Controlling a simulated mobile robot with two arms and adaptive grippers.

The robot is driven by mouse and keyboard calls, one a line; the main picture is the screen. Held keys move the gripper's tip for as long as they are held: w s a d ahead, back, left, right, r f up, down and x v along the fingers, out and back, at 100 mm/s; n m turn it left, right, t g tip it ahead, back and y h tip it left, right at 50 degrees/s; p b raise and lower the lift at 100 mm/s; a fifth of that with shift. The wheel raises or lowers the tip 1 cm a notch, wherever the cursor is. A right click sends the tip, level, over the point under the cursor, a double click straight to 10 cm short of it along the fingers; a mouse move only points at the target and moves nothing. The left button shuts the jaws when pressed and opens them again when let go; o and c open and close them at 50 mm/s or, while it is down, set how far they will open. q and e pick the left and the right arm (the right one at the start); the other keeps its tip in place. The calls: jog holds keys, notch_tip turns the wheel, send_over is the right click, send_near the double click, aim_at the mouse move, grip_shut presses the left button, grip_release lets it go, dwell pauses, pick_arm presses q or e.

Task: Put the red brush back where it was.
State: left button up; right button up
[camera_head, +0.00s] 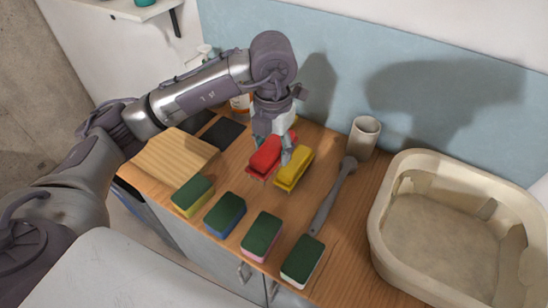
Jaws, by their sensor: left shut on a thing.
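The red brush (264,155) is on or just above the wooden counter, left of a yellow brush (293,168). My left gripper (272,145) comes down over the red brush from above and is shut on it. One finger shows between the red and yellow brushes; the other is at the red brush's left side. I cannot tell whether the red brush touches the counter. My right gripper is not in view.
Several sponges with green tops (225,214) line the counter's front edge. A grey long-handled brush (332,195) lies right of the yellow brush, near a beige cup (363,136). A large beige basin (452,230) stands at right. A wooden board (168,157) lies at left.

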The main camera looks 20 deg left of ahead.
pick_arm(q)
jog(key=shift+w+a+f, duration=0.1)
jog(key=shift+w+a, duration=0.05)
jog(key=w+a+f+p, duration=0.1)
jog(key=w+a+f, duration=0.1)
jog(key=w+a+f+p, duration=0.1)
jog(key=w+a+f, duration=0.1)
jog(key=w+a, duration=0.1)
jog(key=w+a+f+p, duration=0.1)
jog(key=w+a+f, duration=0.1)
jog(key=shift+w+a+f, duration=0.2)
jog(key=shift+w+a, duration=0.2)
jog(key=shift+w+a+f+p, duration=0.1)
jog(key=shift+f+p, duration=0.1)
jog(key=shift+p, duration=0.1)
notch_tip(320, 180, down, 3)
jog(key=shift+f+p, duration=0.1)
jog(key=shift+p, duration=0.65)
jog(key=shift+f, duration=0.4)
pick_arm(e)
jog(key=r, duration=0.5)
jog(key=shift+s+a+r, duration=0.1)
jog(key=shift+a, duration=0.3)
